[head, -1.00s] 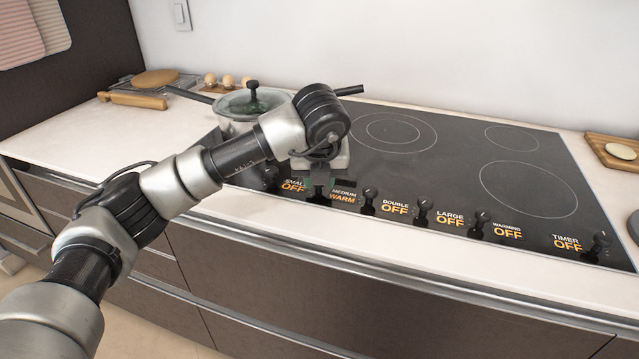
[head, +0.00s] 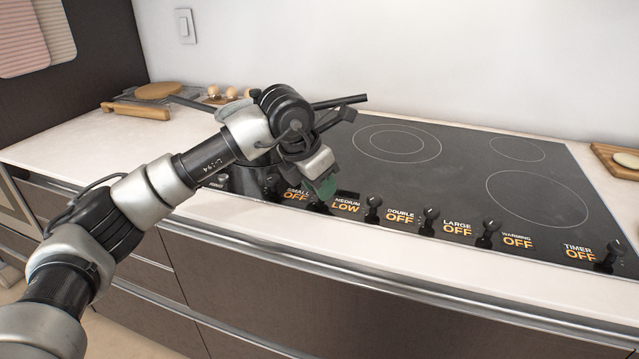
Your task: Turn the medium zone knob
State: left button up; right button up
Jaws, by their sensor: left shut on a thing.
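The medium zone knob (head: 318,207) is on the cooktop's front strip, just left of its "MEDIUM" label (head: 346,204), which reads LOW in orange. The knob is mostly hidden by my left gripper (head: 320,194), which comes down over it from above with its wrist tilted. The gripper is shut on the knob. The fingertips are small and partly hidden, so the exact contact is hard to see. My right gripper is not in view.
Other black knobs stand along the strip, such as the double zone knob (head: 373,208); their labels read OFF. A pot lies mostly hidden behind my left arm. The right burners are bare.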

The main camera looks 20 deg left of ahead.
pick_arm(q)
jog(key=m, duration=0.1)
jog(key=m+g+h+p, duration=0.1)
jog(key=m, duration=0.1)
jog(key=shift+w+a+r+m, duration=0.1)
jog(key=shift+r+m, duration=0.05)
jog(key=shift+m, duration=0.15)
jog(key=shift+w+m+g+h+p, duration=0.15)
jog(key=shift+m+g+p, duration=0.25)
jog(key=shift+m, duration=0.8)
jog(key=shift+s+m+g+h+p, duration=0.1)
jog(key=shift+m+g+h+p, duration=0.3)
jog(key=shift+m, duration=0.8)
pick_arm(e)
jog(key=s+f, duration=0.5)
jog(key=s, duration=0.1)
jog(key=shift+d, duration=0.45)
pick_arm(q)
jog(key=shift+y, duration=0.25)
jog(key=o, duration=0.9)
jog(key=shift+a, duration=0.1)
jog(key=v, duration=1)
jog(key=shift+a+r, duration=0.2)
jog(key=shift+r, duration=0.05)
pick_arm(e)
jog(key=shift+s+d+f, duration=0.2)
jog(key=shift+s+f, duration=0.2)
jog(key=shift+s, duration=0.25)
